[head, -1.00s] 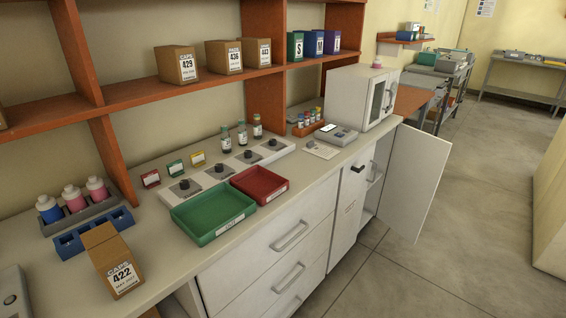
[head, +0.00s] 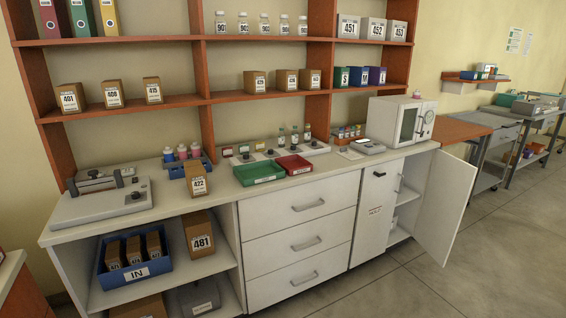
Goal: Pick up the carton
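Several brown cartons with white number labels are in the head view. Carton 422 (head: 198,180) stands upright on the counter (head: 228,203), near its front edge and left of the green tray. Carton 481 (head: 200,238) stands on the open shelf below it. Smaller cartons (head: 133,250) sit in the blue IN bin (head: 113,279). More cartons, such as 401 (head: 68,98) and 429 (head: 256,82), stand on the wall shelf. My gripper is not in view.
A green tray (head: 259,179) and a red tray (head: 294,171) lie right of carton 422. A blue rack (head: 178,172) with bottles is behind it, and a grey device (head: 101,205) is to the left. A cabinet door (head: 446,205) stands open into the floor space at right.

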